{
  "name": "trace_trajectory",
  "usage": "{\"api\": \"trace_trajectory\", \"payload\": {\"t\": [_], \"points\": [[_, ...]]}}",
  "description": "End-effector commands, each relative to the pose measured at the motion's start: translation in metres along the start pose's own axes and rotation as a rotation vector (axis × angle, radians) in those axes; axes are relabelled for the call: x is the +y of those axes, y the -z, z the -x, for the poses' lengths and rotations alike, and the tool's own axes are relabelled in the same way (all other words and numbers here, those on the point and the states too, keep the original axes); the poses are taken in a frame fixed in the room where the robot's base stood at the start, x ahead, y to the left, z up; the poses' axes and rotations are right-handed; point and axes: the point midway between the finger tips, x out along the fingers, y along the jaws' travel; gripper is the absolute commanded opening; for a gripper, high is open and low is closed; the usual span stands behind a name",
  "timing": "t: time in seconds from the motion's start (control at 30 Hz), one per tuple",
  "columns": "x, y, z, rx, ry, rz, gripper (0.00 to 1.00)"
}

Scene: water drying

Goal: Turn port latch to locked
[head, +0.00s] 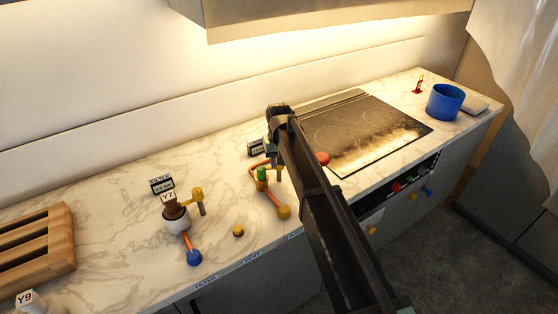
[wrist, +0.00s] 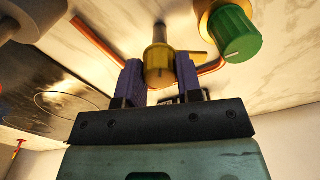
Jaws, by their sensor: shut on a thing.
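A yellow knob (wrist: 159,65) on a grey post, with a small yellow lever to its right, sits between the two purple fingers of my gripper (wrist: 160,80) in the wrist view. I take it for the port latch; the view does not show whether it is locked. The fingers are shut on the knob. In the head view my gripper (head: 274,158) is over the middle of the counter, mostly hidden behind my arm. A yellow part (head: 280,172) shows just below it, beside the orange pipe.
A green knob (wrist: 236,35) is close to the right of the fingers; it also shows in the head view (head: 262,175). A red knob (head: 322,158) is beside my arm. A cooktop (head: 375,130) lies right.

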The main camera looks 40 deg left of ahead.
Motion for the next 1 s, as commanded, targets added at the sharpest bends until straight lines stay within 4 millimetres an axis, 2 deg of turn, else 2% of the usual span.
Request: {"api": "trace_trajectory", "payload": {"t": [0.5,1.0], "points": [[0.0001,-0.0005,-0.0002,-0.001,0.0,0.426,0.1],[0.0001,-0.0006,-0.0002,-0.001,0.0,0.565,0.1]]}}
